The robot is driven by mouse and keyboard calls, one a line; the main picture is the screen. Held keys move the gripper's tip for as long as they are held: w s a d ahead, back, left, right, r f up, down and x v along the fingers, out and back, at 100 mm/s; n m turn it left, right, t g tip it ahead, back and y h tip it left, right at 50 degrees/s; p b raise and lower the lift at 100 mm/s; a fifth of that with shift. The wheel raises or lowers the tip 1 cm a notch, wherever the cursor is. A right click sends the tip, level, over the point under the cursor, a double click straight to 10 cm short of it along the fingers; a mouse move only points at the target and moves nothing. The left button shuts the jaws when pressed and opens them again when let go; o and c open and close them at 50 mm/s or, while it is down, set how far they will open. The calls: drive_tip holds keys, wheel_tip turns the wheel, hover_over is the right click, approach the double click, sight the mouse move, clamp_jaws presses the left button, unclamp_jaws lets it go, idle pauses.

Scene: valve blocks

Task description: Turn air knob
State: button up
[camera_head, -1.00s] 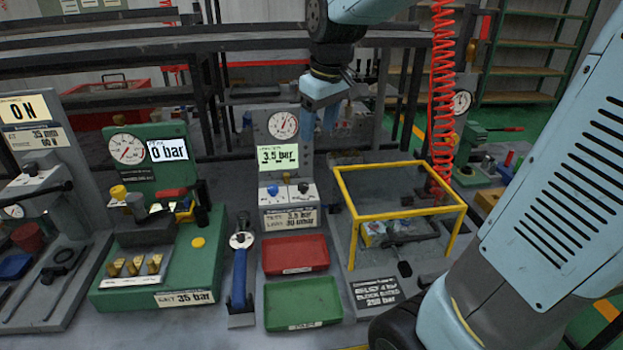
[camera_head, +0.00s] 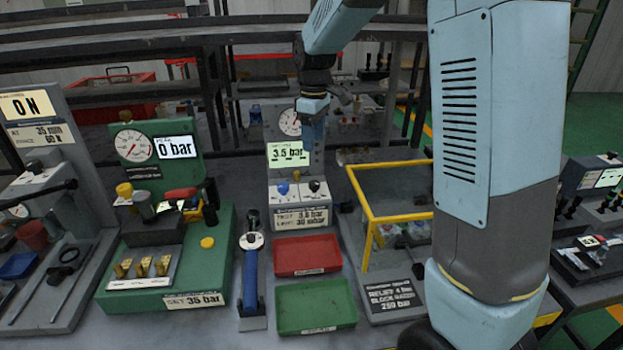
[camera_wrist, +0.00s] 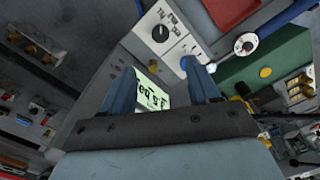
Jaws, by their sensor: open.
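The grey test panel (camera_head: 275,215) stands upright behind the red and green trays, with a round gauge and a green 3.5 bar display (camera_head: 288,154). Below the display sit a blue knob (camera_head: 283,188) and a black knob (camera_head: 314,186); their small labels are unreadable, so I cannot tell which is the air knob. My gripper (camera_head: 313,135) hangs in front of the gauge, above both knobs, pointing down. In the wrist view my gripper (camera_wrist: 158,72) is open and empty. The blue knob (camera_wrist: 184,63) shows by the right fingertip, partly hidden; the black knob (camera_wrist: 160,33) lies beyond the fingertips.
A green block (camera_head: 205,245) with a 0 bar display stands left. A blue-handled tool (camera_head: 250,280) lies beside the red tray (camera_head: 300,270) and green tray (camera_head: 340,312). A yellow frame (camera_head: 365,225) stands right, partly hidden by my arm.

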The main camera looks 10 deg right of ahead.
sight(314, 183)
wheel_tip(314, 183, down, 13)
drive_tip(key=shift+s+f, duration=0.1)
idle(0.4)
